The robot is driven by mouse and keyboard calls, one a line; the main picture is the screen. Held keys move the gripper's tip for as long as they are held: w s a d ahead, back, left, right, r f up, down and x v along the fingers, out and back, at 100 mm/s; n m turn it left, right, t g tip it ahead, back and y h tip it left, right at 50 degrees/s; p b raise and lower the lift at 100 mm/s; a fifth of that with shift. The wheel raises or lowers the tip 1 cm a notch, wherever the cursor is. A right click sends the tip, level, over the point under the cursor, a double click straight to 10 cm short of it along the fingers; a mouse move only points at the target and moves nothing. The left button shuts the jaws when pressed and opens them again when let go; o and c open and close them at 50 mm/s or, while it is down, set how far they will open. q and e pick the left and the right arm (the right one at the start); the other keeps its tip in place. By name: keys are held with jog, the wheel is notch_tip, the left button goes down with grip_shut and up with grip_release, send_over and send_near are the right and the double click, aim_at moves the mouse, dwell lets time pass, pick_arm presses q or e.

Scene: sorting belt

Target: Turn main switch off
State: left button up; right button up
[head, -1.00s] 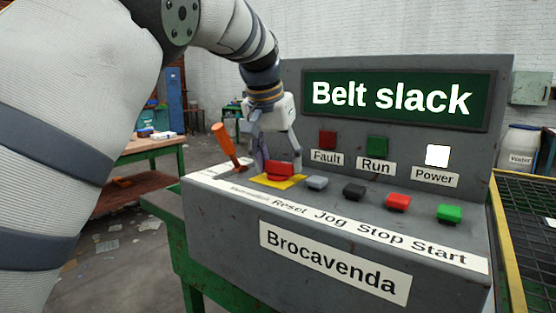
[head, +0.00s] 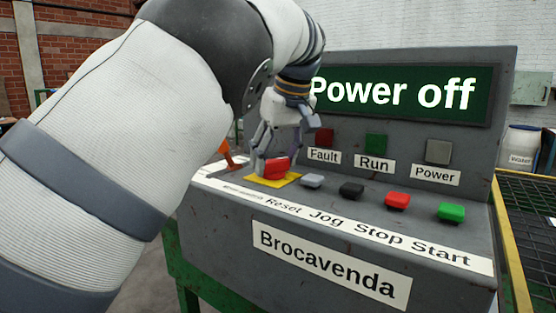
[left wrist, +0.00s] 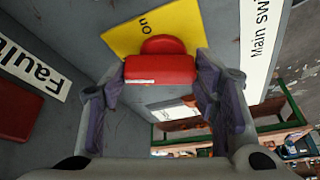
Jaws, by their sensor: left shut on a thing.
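The main switch is a red knob (head: 276,168) on a yellow plate (head: 262,182), at the left of the grey control console (head: 330,225). In the left wrist view the red knob (left wrist: 160,68) sits between my fingers, and the yellow plate (left wrist: 150,30) shows the word "On". My left gripper (head: 267,158) is shut on the knob, with one finger at each side in the left wrist view. The display (head: 400,93) reads "Power off" and the Power lamp (head: 438,151) is grey and unlit. My right gripper is out of view.
The grey Reset, black Jog, red Stop and green Start (head: 450,212) buttons stand in a row right of the switch. An orange lever (head: 226,151) is just left of it. A yellow-edged grid (head: 530,205) lies at the right.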

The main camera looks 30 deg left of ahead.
pick_arm(q)
jog(key=n, duration=0.1)
jog(key=n+g, duration=0.1)
jog(key=shift+w+f+n+b, duration=0.2)
jog(key=shift+n+b, duration=0.1)
jog(key=shift+b, duration=0.1)
jog(key=shift+r+n+g+y, duration=0.15)
jog(key=shift+n+g+y, duration=0.15)
jog(key=shift+n, duration=0.5)
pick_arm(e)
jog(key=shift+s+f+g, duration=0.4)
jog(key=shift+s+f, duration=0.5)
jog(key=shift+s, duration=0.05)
pick_arm(q)
jog(key=shift+n, duration=0.4)
jog(key=o, duration=1.2)
jog(key=shift+s, duration=0.1)
jog(key=shift+c, duration=0.2)
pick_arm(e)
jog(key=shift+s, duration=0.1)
pick_arm(q)
jog(key=shift+r, duration=0.15)
